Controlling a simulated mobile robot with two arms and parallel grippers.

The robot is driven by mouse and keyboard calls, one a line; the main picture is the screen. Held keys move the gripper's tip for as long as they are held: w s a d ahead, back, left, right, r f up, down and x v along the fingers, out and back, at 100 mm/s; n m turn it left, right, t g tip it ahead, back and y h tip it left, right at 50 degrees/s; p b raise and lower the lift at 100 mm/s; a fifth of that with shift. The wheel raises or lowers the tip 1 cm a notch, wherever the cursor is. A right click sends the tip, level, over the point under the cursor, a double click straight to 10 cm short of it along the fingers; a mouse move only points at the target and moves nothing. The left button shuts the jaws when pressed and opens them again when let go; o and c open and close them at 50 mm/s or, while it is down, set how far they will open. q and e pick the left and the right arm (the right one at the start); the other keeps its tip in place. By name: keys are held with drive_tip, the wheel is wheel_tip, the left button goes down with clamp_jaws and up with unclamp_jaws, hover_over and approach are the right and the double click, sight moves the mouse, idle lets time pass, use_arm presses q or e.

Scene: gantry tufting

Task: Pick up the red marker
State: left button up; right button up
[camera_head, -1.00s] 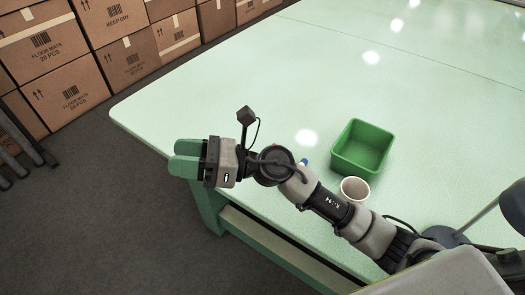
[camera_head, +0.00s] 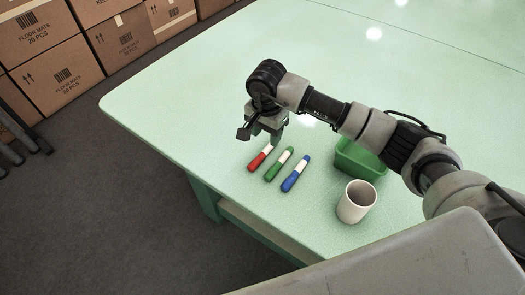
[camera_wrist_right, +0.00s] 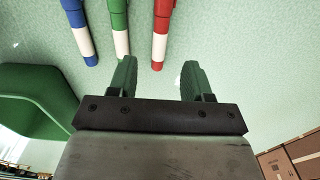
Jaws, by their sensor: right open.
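The red marker (camera_head: 259,159), red with a white band, lies on the pale green table at the left of a row of three. In the right wrist view the red marker (camera_wrist_right: 162,22) lies ahead of the fingers, roughly between their lines. My right gripper (camera_head: 270,136) is over the table, just beyond the far end of the red marker. Its green fingers (camera_wrist_right: 158,72) are apart with nothing between them. It does not visibly touch the marker. My left gripper is not in view.
A green marker (camera_head: 279,164) and a blue marker (camera_head: 296,174) lie close beside the red one. A white cup (camera_head: 356,203) and a green bin (camera_head: 357,160) stand to the right, the bin partly behind my right arm. The table's near-left edge is close to the markers.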

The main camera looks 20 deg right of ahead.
sight(266, 149)
drive_tip(key=shift+s+a+f, duration=0.1)
drive_tip(key=shift+s+f, duration=0.1)
drive_tip(key=shift+f, duration=0.35)
drive_tip(key=f, duration=0.2)
drive_tip(key=f+p, duration=0.1)
drive_tip(key=f, duration=0.1)
drive_tip(key=shift+w, duration=0.2)
drive_tip(key=shift+f, duration=0.55)
drive_tip(key=c, duration=0.9)
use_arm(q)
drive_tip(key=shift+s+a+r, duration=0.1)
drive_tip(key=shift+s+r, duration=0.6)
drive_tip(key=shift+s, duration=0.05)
use_arm(e)
clamp_jaws()
drive_tip(key=shift+r, duration=0.15)
